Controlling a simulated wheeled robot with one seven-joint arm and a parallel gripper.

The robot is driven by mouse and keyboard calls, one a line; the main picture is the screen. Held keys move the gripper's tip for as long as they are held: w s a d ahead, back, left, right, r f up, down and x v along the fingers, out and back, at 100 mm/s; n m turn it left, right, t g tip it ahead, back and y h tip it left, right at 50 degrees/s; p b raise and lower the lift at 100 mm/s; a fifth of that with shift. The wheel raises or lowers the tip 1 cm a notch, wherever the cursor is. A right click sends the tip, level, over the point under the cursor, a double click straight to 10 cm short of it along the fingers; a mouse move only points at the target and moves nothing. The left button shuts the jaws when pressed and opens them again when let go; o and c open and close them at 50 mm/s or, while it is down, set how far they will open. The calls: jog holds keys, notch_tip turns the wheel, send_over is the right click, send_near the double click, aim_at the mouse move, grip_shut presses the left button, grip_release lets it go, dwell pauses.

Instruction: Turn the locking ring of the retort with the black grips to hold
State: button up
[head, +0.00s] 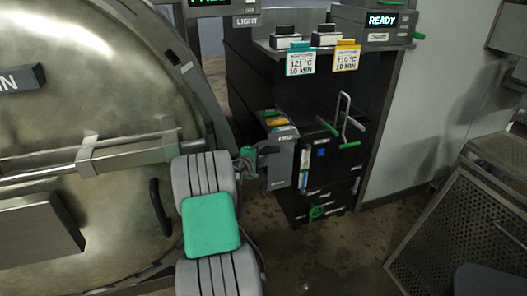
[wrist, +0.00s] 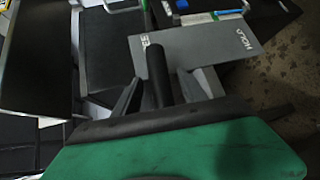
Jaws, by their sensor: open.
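The retort (head: 90,120) has a large round metal door at the left of the head view, with a dark locking ring (head: 200,88) around its right edge. One black grip (head: 160,207) shows low on the door's right side. My gripper (head: 254,160) is small and partly hidden at the ring's right side. In the wrist view my gripper (wrist: 167,90) is open, its dark fingers on either side of a black bar-like grip (wrist: 156,65). I cannot tell whether they touch it. Behind the grip is a grey plate (wrist: 215,48) lettered HOLD, with a second word partly hidden.
A dark control cabinet (head: 350,105) with green handles and a READY display (head: 382,20) stands right of the retort. A perforated metal bin (head: 455,225) stands at the lower right. The wet brown floor (head: 330,255) between them is clear.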

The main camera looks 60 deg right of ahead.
jog(key=shift+x, duration=0.95)
grip_shut()
dwell(0.6)
